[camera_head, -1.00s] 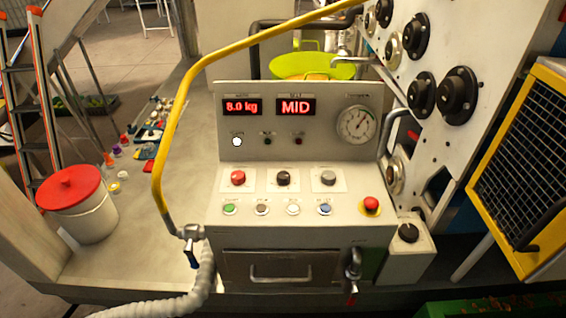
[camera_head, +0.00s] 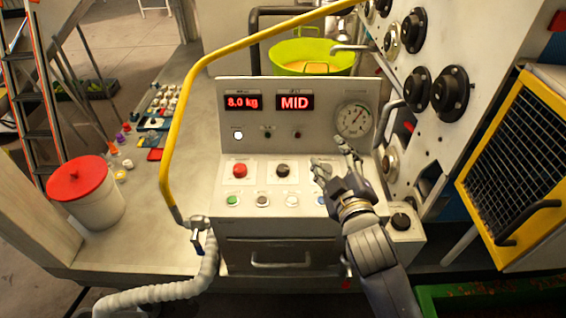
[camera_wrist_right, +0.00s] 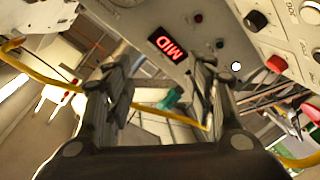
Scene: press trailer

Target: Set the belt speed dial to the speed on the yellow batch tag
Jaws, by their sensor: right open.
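The control panel (camera_head: 262,212) stands ahead with a row of knobs. A red knob (camera_head: 240,171) and a black knob (camera_head: 282,171) show in the head view; the grey knob to their right is now hidden behind my right gripper. Their labels are too small to read, so I cannot tell which is the belt speed dial. I cannot make out a yellow batch tag. My right gripper (camera_head: 336,157) is open and empty, above the panel's right side. In the right wrist view (camera_wrist_right: 160,88) its fingers are apart, with the MID display (camera_wrist_right: 167,46) beyond. My left gripper is out of view.
Displays read 8.0 kg (camera_head: 242,102) and MID (camera_head: 294,103), beside a round gauge (camera_head: 353,119). A yellow rail (camera_head: 178,117) arches over the panel's left. A knobbed white plate (camera_head: 427,127) rises at right. A red-lidded bucket (camera_head: 87,195) stands at left.

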